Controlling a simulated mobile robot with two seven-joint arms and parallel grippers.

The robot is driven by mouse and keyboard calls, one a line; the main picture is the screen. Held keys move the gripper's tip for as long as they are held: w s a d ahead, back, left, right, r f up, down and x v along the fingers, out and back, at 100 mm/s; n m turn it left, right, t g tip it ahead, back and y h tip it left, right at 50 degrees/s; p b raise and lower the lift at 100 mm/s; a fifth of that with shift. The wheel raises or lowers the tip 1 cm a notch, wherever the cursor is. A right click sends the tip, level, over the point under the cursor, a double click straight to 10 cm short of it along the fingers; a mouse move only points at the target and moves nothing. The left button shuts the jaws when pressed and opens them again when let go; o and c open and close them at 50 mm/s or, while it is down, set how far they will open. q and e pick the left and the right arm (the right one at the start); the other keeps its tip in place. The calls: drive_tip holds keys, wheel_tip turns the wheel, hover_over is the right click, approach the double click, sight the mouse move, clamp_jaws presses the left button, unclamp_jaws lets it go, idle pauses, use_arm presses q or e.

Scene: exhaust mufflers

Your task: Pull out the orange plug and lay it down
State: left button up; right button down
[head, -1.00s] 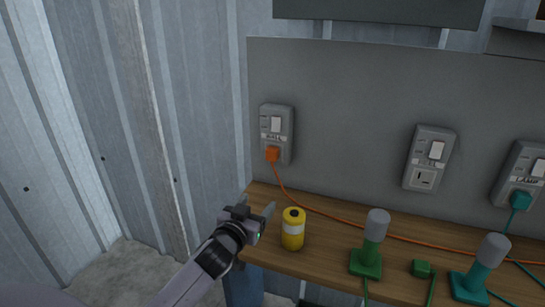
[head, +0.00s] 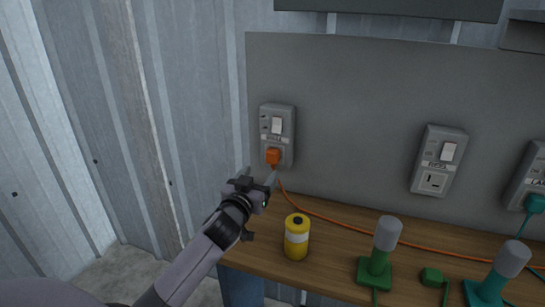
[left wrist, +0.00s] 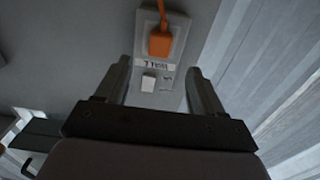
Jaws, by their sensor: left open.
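The orange plug (head: 272,157) sits in the lower part of the left grey wall socket (head: 277,133), with its orange cord (head: 330,218) hanging down and running right along the bench. In the left wrist view the plug (left wrist: 160,43) is beyond the fingertips, in line with the gap between them. My left gripper (head: 258,176) is open and empty, just below and in front of the plug, apart from it. It also shows in the left wrist view (left wrist: 158,72). My right gripper is in neither view.
A yellow can (head: 297,238) stands on the wooden bench (head: 340,252) right of my left gripper. A green lamp-like stand (head: 381,255), a green plug (head: 432,277) and a teal stand (head: 497,280) are further right. An empty socket (head: 438,160) is mid-panel; a teal plug (head: 535,203) sits at far right.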

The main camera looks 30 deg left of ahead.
sight(271, 159)
use_arm(q)
drive_tip(key=b+x, duration=0.2)
drive_tip(key=x, duration=0.5)
drive_tip(key=shift+b, duration=0.3)
drive_tip(key=shift+b+x, duration=0.3)
drive_tip(key=shift+x, duration=0.65)
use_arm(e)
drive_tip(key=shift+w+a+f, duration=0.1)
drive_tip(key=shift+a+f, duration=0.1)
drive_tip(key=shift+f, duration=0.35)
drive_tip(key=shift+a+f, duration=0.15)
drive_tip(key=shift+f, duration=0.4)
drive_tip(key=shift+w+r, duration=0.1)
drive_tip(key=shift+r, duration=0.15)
use_arm(q)
clamp_jaws()
drive_tip(key=shift+d, duration=0.1)
drive_tip(key=shift+s+p, duration=0.15)
drive_tip(key=shift+p, duration=0.2)
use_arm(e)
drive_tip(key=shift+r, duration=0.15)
